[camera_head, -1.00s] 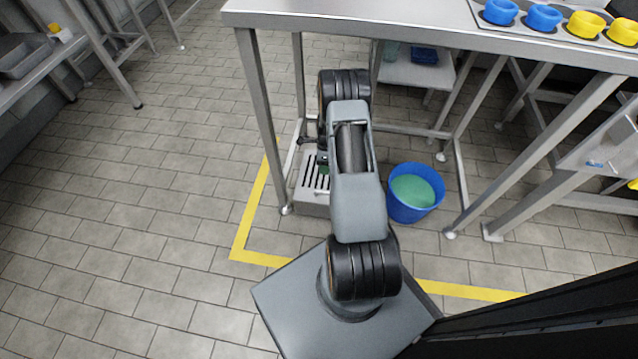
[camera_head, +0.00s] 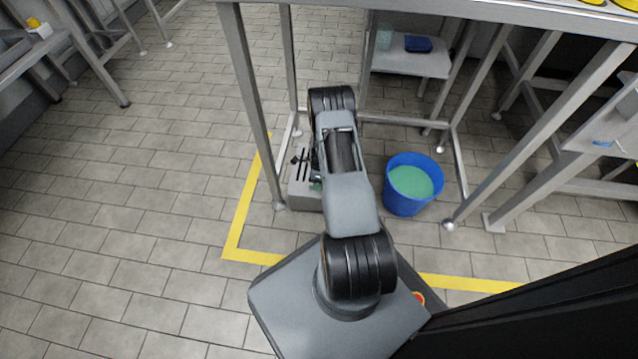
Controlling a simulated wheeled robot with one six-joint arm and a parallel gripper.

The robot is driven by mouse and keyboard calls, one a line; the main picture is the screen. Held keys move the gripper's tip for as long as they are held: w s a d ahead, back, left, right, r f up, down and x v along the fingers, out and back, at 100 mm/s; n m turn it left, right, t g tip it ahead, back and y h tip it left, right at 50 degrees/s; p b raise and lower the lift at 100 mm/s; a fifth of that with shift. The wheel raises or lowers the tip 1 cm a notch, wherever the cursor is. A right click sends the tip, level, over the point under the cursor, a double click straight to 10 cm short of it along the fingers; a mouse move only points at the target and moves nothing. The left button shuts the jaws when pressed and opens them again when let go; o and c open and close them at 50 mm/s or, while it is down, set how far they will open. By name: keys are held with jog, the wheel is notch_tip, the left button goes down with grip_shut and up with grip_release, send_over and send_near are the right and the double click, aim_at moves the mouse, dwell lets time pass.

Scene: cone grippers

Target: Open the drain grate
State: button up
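My gripper (camera_head: 313,163) is at the left side of my arm, over or close to the grate. Only small dark parts of it show, with a bit of green by it. I cannot tell whether its fingers are open, or whether they touch the grate.
A blue bucket (camera_head: 405,200) with green contents stands right of my arm. Steel table legs (camera_head: 255,105) rise left of the grate. A yellow floor line (camera_head: 240,215) runs around this spot. A low shelf (camera_head: 405,62) is behind. The tiled floor at left is clear.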

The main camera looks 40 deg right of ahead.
grip_shut()
dwell(0.4)
